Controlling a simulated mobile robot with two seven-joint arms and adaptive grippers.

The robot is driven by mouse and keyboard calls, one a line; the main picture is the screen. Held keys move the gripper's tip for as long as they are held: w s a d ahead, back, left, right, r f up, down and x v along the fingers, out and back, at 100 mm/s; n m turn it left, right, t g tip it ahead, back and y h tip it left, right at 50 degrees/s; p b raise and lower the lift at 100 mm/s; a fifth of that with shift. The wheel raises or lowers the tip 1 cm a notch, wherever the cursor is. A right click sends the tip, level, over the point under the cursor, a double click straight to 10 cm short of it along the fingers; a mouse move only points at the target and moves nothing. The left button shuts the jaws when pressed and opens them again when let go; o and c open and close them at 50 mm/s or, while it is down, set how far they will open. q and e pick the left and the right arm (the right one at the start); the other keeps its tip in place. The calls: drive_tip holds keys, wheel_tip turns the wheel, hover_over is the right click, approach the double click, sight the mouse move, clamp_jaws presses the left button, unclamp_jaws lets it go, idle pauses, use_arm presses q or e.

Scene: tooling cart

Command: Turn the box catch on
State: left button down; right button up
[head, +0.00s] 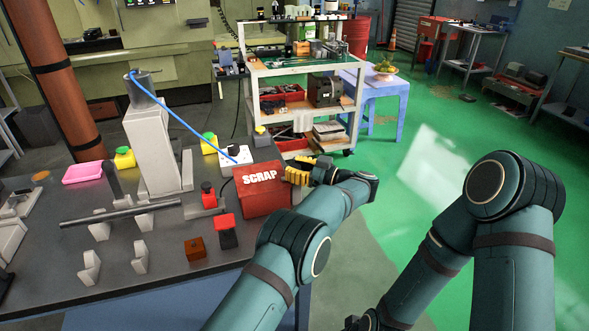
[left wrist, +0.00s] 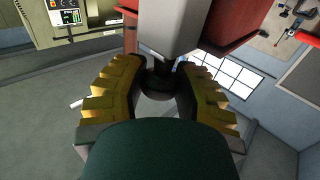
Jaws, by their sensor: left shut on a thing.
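The red box marked SCRAP (head: 264,192) stands at the right edge of the dark bench. My left gripper (head: 299,171), with yellow fingers, is at the box's right side, near its upper edge. In the left wrist view, the fingers (left wrist: 158,90) are closed around a black knob-like catch (left wrist: 158,72). It joins a pale grey body (left wrist: 172,24) beside the red box wall (left wrist: 226,22). The catch is hidden behind the fingers in the head view, and its setting cannot be told. My right gripper is outside the head view; only its arm shows.
On the bench (head: 150,262) are a metal bar (head: 122,212) on grey V-blocks, a red-topped block (head: 226,230), a brown cube (head: 195,249) and a pink tray (head: 84,172). A blue cable (head: 184,123) runs to a white switch box (head: 235,156). A shelf cart (head: 300,80) stands behind.

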use_arm(q)
drive_tip(key=shift+r, duration=0.6)
drive_tip(key=c, duration=0.7)
unclamp_jaws()
drive_tip(key=shift+c, duration=0.2)
drive_tip(key=shift+o, duration=0.5)
drive_tip(key=shift+d, duration=0.1)
drive_tip(key=shift+f, duration=0.3)
drive_tip(key=v, duration=1.2)
drive_tip(key=shift+s, duration=0.1)
